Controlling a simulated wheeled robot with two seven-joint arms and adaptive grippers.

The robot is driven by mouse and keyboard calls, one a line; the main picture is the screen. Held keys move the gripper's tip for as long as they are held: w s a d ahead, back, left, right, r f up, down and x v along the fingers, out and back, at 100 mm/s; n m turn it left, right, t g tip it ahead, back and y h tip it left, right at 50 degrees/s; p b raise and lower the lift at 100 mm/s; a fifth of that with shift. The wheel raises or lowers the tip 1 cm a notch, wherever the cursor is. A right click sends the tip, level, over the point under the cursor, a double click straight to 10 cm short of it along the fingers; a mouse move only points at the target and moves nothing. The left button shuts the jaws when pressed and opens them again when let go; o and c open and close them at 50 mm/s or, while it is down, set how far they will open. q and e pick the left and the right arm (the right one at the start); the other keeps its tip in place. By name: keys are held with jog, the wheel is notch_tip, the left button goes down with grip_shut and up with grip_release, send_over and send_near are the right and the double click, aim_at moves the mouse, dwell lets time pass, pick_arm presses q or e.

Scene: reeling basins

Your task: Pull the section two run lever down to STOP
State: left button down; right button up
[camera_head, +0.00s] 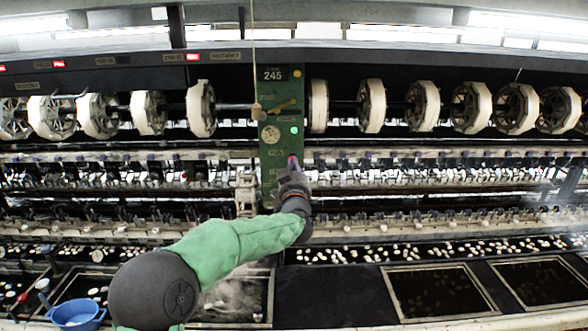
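A green control post (272,92) stands in the middle of the machine, with a plate reading 245 near its top. A red-pink knob (292,160) shows on the lower part of the post; it looks like a lever's end, but the lever's shaft is hidden. My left gripper (292,172) is at the post, right at this knob, with its dark fingers pointing up. It covers the post's lower right side. Whether the fingers are closed on the knob is too small to tell. The small labels beside it cannot be read. My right gripper is not in view.
A green lamp (294,130) is lit on the post, above my gripper. A brass-coloured handle (283,106) sits higher up. Reels (372,106) line both sides. Basins (435,292) lie in front, and a blue bowl (76,315) is at lower left.

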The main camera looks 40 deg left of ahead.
pick_arm(q)
jog(key=shift+p+x, duration=1.1)
jog(key=shift+x, duration=3)
jog(key=shift+f+b, duration=0.5)
jog(key=shift+b, duration=0.1)
jog(key=shift+s, duration=0.1)
jog(key=shift+s+d+f+b, duration=0.15)
jog(key=shift+f+b, duration=0.45)
jog(key=shift+s+d+f+b, duration=0.15)
jog(key=shift+d+f+b, duration=0.05)
jog(key=shift+f+b, duration=0.4)
jog(key=shift+s+d+f+b, duration=0.15)
jog(key=shift+f+b, duration=0.45)
